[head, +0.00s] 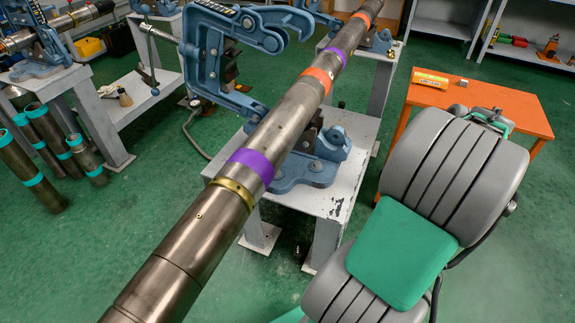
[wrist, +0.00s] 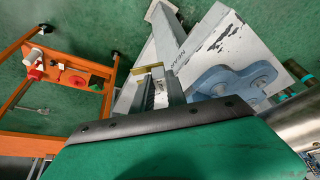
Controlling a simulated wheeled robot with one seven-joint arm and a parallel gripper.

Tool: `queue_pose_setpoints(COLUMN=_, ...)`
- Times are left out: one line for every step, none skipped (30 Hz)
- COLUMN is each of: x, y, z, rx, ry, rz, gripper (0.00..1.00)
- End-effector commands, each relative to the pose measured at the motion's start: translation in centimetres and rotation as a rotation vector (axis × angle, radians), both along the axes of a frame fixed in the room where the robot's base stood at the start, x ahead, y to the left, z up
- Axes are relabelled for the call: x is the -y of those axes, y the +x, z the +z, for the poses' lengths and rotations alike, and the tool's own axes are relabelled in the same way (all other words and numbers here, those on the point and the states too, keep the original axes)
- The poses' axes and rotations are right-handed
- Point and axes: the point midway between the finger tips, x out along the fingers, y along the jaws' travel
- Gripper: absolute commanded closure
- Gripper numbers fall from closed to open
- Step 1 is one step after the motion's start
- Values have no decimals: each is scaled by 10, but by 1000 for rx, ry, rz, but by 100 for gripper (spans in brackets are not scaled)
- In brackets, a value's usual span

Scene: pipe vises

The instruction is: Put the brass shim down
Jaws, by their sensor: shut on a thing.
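The brass shim (wrist: 143,71) is a small yellowish piece at the tips of my gripper (wrist: 158,80) in the wrist view. My gripper is shut on it, and the fingers hide part of it. Behind them lies the white bench top, but I cannot tell how far below the shim is. In the head view my grey and green arm is at the right, and the shim and fingertips cannot be made out there.
A long steel pipe (head: 277,128) with purple and orange bands runs through a blue vise (head: 205,50) on a white bench (head: 335,198). An orange table (head: 510,105) at the right bears a yellow-orange box (head: 431,79) and a small block (head: 463,83). Short pipes (head: 28,165) stand at the left.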

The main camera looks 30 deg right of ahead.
Motion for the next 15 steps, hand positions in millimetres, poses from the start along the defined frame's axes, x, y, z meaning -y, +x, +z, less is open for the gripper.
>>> queue_pose_setpoints(x=0, y=2, z=7, rx=2, ry=-4, rz=113, gripper=100)
queue_pose_setpoints(x=-1, y=3, z=11, rx=4, ry=-7, rz=189, gripper=100)
queue_pose_setpoints(x=-5, y=4, z=17, rx=4, ry=-12, rz=292, gripper=100)
queue_pose_setpoints(x=-7, y=5, z=21, rx=4, ry=-14, rz=367, gripper=100)
queue_pose_setpoints(x=-10, y=4, z=24, rx=4, ry=-17, rz=440, gripper=100)
queue_pose_setpoints(x=-13, y=3, z=27, rx=3, ry=-21, rz=529, gripper=100)
queue_pose_setpoints(x=-15, y=2, z=29, rx=3, ry=-22, rz=591, gripper=100)
queue_pose_setpoints(x=-17, y=0, z=31, rx=2, ry=-24, rz=648, gripper=100)
queue_pose_setpoints(x=-19, y=-1, z=31, rx=1, ry=-24, rz=711, gripper=100)
queue_pose_setpoints(x=-20, y=-2, z=32, rx=2, ry=-26, rz=751, gripper=100)
queue_pose_setpoints(x=-22, y=-2, z=31, rx=3, ry=-26, rz=779, gripper=100)
queue_pose_setpoints(x=-25, y=-1, z=30, rx=2, ry=-27, rz=805, gripper=100)
queue_pose_setpoints(x=-28, y=1, z=28, rx=3, ry=-27, rz=815, gripper=100)
queue_pose_setpoints(x=-32, y=4, z=25, rx=4, ry=-28, rz=821, gripper=100)
queue_pose_setpoints(x=-39, y=9, z=20, rx=4, ry=-27, rz=823, gripper=100)
